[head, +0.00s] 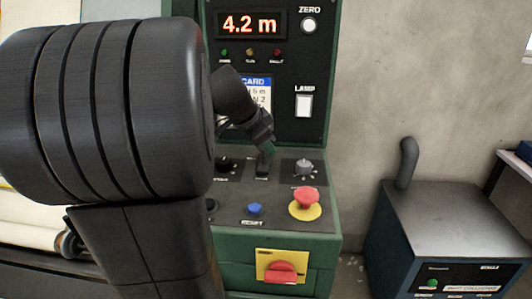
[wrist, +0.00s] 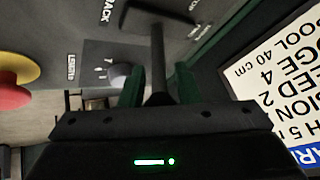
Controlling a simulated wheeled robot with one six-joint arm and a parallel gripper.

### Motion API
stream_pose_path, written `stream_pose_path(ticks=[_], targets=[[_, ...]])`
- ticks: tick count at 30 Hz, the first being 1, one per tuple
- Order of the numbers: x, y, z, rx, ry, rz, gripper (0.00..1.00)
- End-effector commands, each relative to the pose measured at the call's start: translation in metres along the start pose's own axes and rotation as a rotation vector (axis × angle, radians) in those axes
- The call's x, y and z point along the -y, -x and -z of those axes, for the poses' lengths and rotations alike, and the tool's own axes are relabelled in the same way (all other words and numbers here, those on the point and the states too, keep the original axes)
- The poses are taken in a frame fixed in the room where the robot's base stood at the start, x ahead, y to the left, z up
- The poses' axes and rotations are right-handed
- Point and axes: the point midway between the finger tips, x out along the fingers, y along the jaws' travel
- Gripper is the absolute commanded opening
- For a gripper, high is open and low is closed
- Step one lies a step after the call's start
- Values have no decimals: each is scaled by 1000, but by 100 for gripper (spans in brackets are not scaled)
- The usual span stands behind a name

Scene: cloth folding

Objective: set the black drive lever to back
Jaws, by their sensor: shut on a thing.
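The black drive lever (wrist: 157,58) stands up from a dark slot in the control panel in the wrist view. My gripper (wrist: 159,80) has its green fingers on either side of the lever's shaft, shut on it. In the head view my gripper (head: 267,150) reaches down to the lever (head: 262,168) in the middle of the panel's upper row. The fingers and wrist hide most of the lever there. A partly cut-off label ending in "ACK" shows beside the slot in the wrist view. The lever's exact setting cannot be told.
A grey knob (head: 304,167), a red mushroom button (head: 306,198) on a yellow disc and a blue button (head: 255,209) sit close by on the panel. A red switch (head: 281,273) is on the front. My arm hides the panel's left part.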

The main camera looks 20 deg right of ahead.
Motion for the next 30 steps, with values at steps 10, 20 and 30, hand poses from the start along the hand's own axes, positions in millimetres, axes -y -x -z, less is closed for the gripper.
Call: stream_pose_path(ticks=[10,20,30], targets=[[-10,-2,-8,-58,-33,82,0],[-13,3,-8,-81,-47,112,0],[-13,3,-8,-80,-47,110,45]])
